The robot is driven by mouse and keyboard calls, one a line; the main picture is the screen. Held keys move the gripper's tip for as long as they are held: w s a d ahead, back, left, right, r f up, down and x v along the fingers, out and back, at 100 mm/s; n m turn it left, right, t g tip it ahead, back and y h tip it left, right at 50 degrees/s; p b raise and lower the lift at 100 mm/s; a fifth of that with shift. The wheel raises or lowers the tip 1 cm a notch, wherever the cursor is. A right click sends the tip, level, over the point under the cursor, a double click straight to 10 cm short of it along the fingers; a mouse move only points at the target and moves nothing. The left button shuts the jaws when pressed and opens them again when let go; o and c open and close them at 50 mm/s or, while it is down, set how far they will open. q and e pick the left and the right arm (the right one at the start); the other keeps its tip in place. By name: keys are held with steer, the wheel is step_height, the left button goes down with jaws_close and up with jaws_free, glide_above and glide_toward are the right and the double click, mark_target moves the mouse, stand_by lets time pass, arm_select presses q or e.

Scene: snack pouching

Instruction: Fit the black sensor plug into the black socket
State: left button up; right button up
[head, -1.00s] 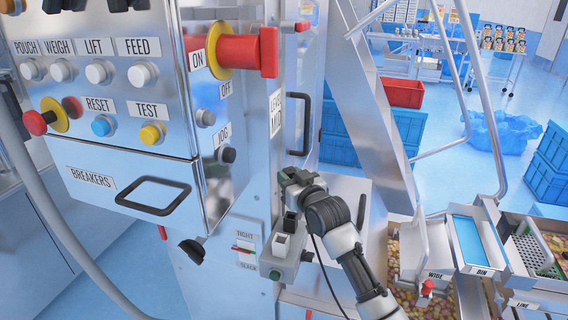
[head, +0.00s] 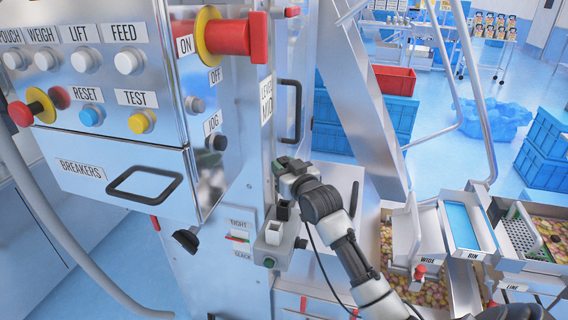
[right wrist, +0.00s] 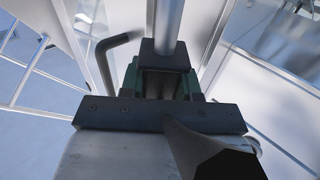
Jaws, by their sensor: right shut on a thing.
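My right gripper (head: 288,168) is at the machine's front post, just above the grey socket box (head: 281,252). In the right wrist view, the gripper (right wrist: 164,75) has dark green fingers shut on a dark block (right wrist: 165,54), which appears to be the black sensor plug. The black socket (head: 283,210) is on the upper part of the box, just below the gripper. A white socket (head: 272,233) is below and left of it. The plug's mating end is hidden, and I cannot tell whether it touches the socket. My left gripper is not in view.
The control panel (head: 100,68) and its protruding red knob (head: 238,37) are at left. A black handle (head: 290,112) stands behind the post. Bins of colourful snacks (head: 432,290) are at lower right. A dark cable hangs beside my right arm.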

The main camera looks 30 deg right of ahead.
steer(key=shift+f+b, duration=0.75)
steer(key=shift+f, duration=1.05)
steer(key=shift+r+p, duration=0.1)
steer(key=shift+p, duration=0.85)
steer(key=shift+f+b, duration=1.5)
steer(key=shift+f, duration=1.15)
steer(key=o, duration=0.9)
steer(key=s, duration=1.1)
steer(key=shift+a, duration=0.45)
steer(key=shift+w, duration=0.1)
